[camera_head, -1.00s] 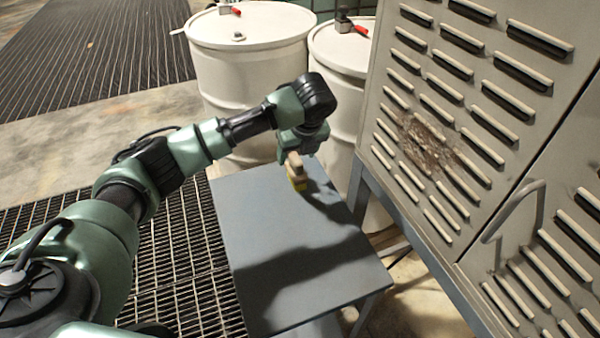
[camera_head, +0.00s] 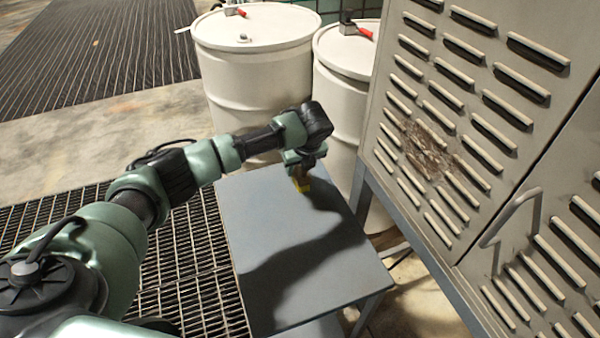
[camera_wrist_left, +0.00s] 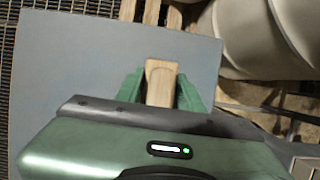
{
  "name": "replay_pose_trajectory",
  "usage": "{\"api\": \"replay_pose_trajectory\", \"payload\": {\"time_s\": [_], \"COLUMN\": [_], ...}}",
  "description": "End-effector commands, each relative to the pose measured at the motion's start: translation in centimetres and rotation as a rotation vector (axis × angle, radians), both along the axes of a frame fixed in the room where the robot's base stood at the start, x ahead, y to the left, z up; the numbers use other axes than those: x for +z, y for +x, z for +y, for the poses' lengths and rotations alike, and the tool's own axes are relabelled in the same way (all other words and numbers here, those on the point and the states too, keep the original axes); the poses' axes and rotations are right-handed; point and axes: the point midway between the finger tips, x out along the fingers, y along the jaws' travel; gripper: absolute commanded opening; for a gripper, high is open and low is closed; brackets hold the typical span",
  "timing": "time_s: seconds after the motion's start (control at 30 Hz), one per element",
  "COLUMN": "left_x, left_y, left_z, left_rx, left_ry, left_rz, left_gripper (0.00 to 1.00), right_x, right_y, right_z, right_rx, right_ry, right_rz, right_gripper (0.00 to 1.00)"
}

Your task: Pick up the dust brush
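The dust brush (camera_head: 303,186) has a pale wooden handle and yellow bristles. In the head view it stands upright near the far end of the grey table, bristles down, with its upper part hidden by my left gripper (camera_head: 301,168). In the left wrist view the wooden handle (camera_wrist_left: 161,84) lies between the two green fingers of my left gripper (camera_wrist_left: 162,90). The fingers are close against both sides of it, but I cannot tell whether they are pressed shut on it. My right gripper is not in view.
The grey table (camera_head: 330,275) is otherwise bare, with shadows across it. White drums (camera_head: 255,80) (camera_head: 340,95) stand behind it. A louvred metal cabinet (camera_head: 470,130) rises close along its right side. Floor grating (camera_head: 190,270) lies to the left.

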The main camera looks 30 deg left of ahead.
Motion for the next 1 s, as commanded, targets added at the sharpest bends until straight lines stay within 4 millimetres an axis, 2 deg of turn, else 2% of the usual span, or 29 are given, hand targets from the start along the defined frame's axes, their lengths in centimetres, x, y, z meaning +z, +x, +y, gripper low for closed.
{"api": "replay_pose_trajectory", "payload": {"time_s": [0.03, 0.1, 0.37, 0.57, 0.77, 1.0], "left_x": [0.0, 0.0, 0.1, 1.4, 5.3, 12.3], "left_y": [0.0, 0.0, 0.0, 0.1, 0.2, 0.2], "left_z": [0.0, 0.0, 0.0, 0.0, 0.0, 0.0], "left_rx": [0.0, 0.0, 0.0, 0.001, 0.0, 0.0], "left_ry": [0.0, 0.0, 0.001, 0.001, 0.0, -0.001], "left_rz": [0.0, 0.0, -0.001, -0.002, -0.008, -0.007], "left_gripper": [0.14, 0.0, 0.0, 0.0, 0.0, 0.0], "right_x": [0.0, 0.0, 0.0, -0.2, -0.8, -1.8], "right_y": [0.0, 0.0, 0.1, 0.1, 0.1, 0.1], "right_z": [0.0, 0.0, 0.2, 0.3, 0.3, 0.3], "right_rx": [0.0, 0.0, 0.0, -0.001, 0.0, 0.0], "right_ry": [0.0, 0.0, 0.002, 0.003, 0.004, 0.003], "right_rz": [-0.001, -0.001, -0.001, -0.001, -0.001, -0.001], "right_gripper": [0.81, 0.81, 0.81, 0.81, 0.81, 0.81]}}
